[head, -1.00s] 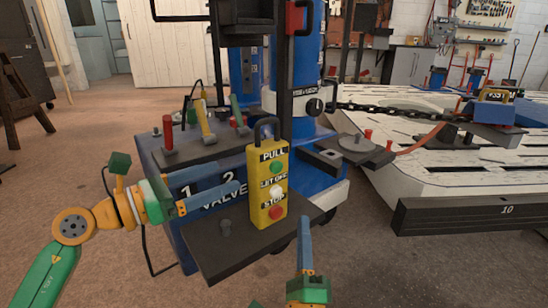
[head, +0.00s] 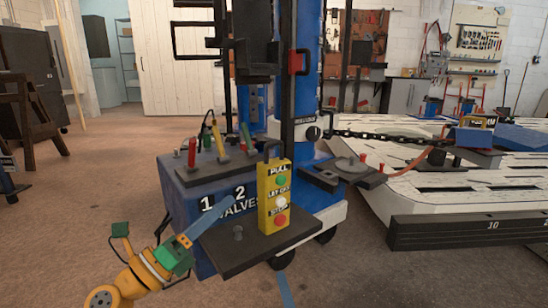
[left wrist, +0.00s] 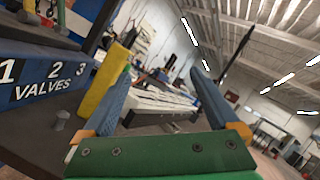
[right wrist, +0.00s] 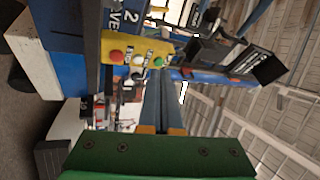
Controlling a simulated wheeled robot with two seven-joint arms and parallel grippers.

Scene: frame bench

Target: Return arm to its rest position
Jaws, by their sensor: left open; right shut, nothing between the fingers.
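My left gripper (head: 205,222) is at the lower left in the head view, in front of the blue valve box (head: 182,225) and left of the yellow control pendant (head: 263,212). In the left wrist view its blue fingers (left wrist: 160,95) stand wide apart with nothing between them. My right gripper (head: 284,288) shows only as a blue finger tip at the bottom edge of the head view, below the dark shelf. In the right wrist view its blue fingers (right wrist: 163,105) are together and empty. The pendant stands upright on the dark shelf (head: 238,259), with green, white and red buttons.
Red, yellow and green valve levers (head: 217,135) stand on top of the box. A chain (head: 375,134) runs right from the blue column (head: 306,85) to the white slotted frame bench (head: 450,190). The floor (head: 95,190) at left is mostly clear.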

